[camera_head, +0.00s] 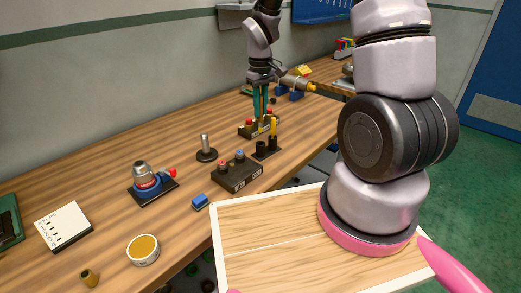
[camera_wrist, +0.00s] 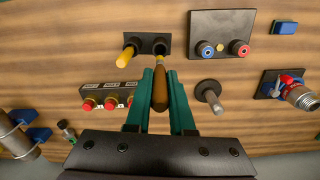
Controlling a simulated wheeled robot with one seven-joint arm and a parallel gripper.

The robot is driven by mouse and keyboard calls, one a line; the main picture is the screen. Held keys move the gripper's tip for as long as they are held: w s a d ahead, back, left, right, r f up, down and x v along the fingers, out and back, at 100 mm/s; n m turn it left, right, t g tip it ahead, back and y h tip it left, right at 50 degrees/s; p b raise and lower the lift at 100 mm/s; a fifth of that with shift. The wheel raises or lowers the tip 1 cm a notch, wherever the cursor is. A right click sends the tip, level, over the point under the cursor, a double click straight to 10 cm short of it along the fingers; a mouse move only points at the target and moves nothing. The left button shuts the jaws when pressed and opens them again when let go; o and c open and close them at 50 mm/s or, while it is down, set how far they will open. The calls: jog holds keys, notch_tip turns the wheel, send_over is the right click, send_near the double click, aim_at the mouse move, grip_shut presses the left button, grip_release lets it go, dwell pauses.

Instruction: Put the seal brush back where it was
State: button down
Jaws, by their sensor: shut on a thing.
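My gripper (camera_wrist: 161,88) has teal fingers shut on the seal brush (camera_wrist: 160,92), whose brown handle shows between them in the wrist view. In the head view my gripper (camera_head: 261,102) points down over the bench, and the brush is mostly hidden by the fingers. A black two-socket holder (camera_wrist: 148,40) lies just beyond the fingertips in the wrist view; it also shows in the head view (camera_head: 262,155). A yellow-handled tool (camera_wrist: 128,53) stands in its left socket in the wrist view. The right socket looks empty. The brush appears apart from the holder; its lower end is hidden.
A labelled block with red caps (camera_wrist: 108,97) stands left of the fingers. A post on a round base (camera_wrist: 208,91) stands right. A pipe (camera_head: 297,83) lies behind.

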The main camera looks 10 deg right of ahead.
notch_tip(320, 180, down, 9)
jog(key=shift+f, duration=0.15)
jog(key=shift+f, duration=0.1)
dwell(0.3)
jog(key=c, duration=0.8)
grip_release()
notch_tip(320, 180, up, 12)
jog(key=shift+r, duration=0.2)
notch_tip(320, 180, up, 6)
jog(key=m+t, duration=0.1)
jog(key=m, duration=0.1)
send_over(261, 127)
jog(key=d, duration=0.2)
jog(key=s+d+r+m+t, duration=0.1)
jog(key=s+r+m+t, duration=0.1)
jog(key=s+r, duration=0.4)
jog(key=s+d+r+m+t+y, duration=0.1)
jog(key=s+r+m+t, duration=0.1)
jog(key=s+r, duration=0.3)
jog(key=s+d+r+m+t+y, duration=0.1)
jog(key=s+r+m+t, duration=0.1)
jog(key=s+r, duration=0.4)
jog(key=shift+s+d+r+m, duration=0.2)
jog(key=shift+r+m, duration=0.1)
jog(key=shift+r, duration=0.4)
jog(key=shift+s+d+r+m, duration=0.15)
jog(key=shift+r+m, duration=0.15)
jog(key=shift+r, duration=0.35)
